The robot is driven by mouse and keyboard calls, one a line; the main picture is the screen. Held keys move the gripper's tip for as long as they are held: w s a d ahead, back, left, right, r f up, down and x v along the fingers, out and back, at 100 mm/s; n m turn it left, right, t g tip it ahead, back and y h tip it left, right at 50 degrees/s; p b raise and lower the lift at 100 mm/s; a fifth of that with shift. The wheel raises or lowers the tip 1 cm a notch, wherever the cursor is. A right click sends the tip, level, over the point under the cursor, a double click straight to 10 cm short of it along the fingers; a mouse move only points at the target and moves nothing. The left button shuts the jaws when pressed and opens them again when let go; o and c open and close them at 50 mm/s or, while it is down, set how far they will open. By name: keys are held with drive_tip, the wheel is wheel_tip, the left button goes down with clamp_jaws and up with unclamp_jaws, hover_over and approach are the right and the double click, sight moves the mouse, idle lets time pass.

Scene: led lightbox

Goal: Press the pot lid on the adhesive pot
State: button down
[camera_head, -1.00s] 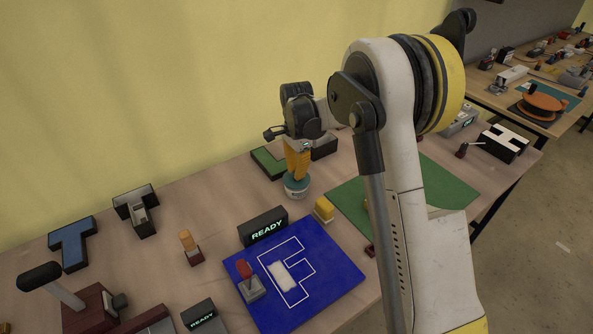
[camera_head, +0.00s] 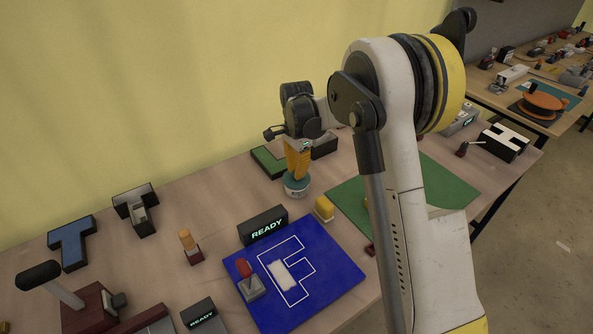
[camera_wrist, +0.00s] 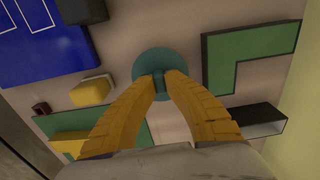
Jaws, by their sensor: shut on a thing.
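The adhesive pot (camera_head: 296,190) is a short round tub with a pale label, standing on the wooden table near the back. The teal pot lid (camera_head: 297,180) is on top of it, and it shows as a teal disc in the wrist view (camera_wrist: 152,60). My gripper (camera_head: 298,172) points down over the pot, its orange fingers shut on the lid's raised grip. In the wrist view my fingertips (camera_wrist: 162,82) meet at this grip. The lid hides the pot from above, and I cannot tell whether the lid is fully seated.
A yellow block (camera_head: 323,208) stands just in front of the pot. A green L-shaped piece (camera_head: 268,163) lies behind it. A blue mat (camera_head: 335,262) with a READY box (camera_head: 263,226) is in front, and a green mat (camera_head: 345,196) lies to the right.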

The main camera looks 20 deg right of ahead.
drive_tip(key=shift+f+b, duration=0.4)
drive_tip(key=shift+f, duration=0.2)
drive_tip(key=c, duration=1.5)
unclamp_jaws()
drive_tip(key=shift+r, duration=0.1)
drive_tip(key=shift+r+p, duration=2.4)
drive_tip(key=shift+r, duration=1.55)
